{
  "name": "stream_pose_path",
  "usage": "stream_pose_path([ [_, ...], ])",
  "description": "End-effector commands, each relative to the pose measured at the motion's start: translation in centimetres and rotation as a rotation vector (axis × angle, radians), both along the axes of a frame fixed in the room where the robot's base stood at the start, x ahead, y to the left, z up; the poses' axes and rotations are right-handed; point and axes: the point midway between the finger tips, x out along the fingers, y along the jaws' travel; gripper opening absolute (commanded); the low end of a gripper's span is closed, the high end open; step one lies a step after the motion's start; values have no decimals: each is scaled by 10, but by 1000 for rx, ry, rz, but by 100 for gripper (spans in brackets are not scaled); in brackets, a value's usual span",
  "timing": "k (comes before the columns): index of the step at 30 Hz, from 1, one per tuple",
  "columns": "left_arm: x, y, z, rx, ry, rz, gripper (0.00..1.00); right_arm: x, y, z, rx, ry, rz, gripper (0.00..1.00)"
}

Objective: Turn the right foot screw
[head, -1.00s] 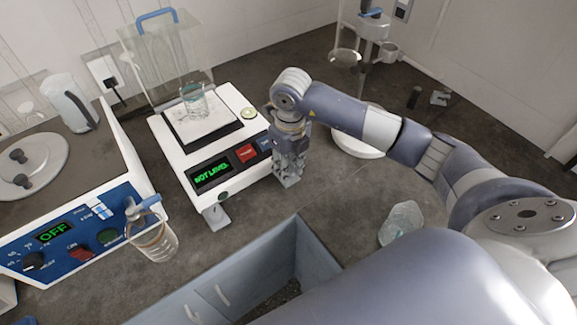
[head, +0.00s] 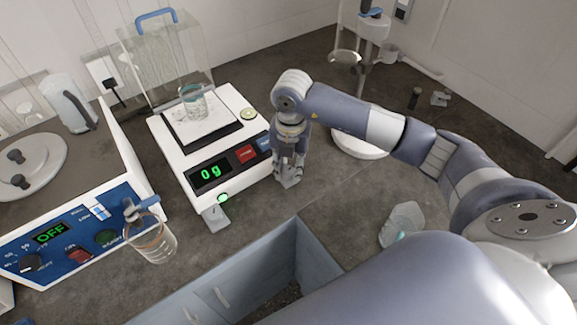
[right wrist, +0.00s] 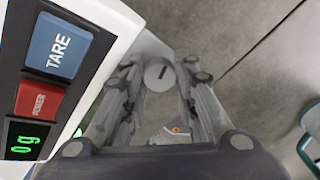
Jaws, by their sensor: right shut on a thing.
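The white balance (head: 185,165) stands on the dark bench with its display (head: 210,173) reading "0 g". A small green light (head: 222,198) glows at its front corner. My right gripper (head: 289,172) points down beside the balance's right front corner. In the right wrist view, the right foot screw (right wrist: 159,74) is a round grey knob with a dark slot, between the fingers of my right gripper (right wrist: 158,88), which is shut on it. The left foot (head: 215,217) shows under the front left corner. My left gripper is not in view.
A glass beaker (head: 193,103) stands on the pan, with a clear draft shield (head: 165,60) behind.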

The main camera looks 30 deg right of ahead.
Motion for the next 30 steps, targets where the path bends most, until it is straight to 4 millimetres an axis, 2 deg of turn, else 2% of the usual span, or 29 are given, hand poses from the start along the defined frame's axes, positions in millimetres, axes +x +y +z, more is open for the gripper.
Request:
stream_pose_path([
  [12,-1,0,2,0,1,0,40,2,-1,3,-2,-9,-227,3],
  [30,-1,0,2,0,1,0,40,3,-2,3,-1,-10,-272,3],
])
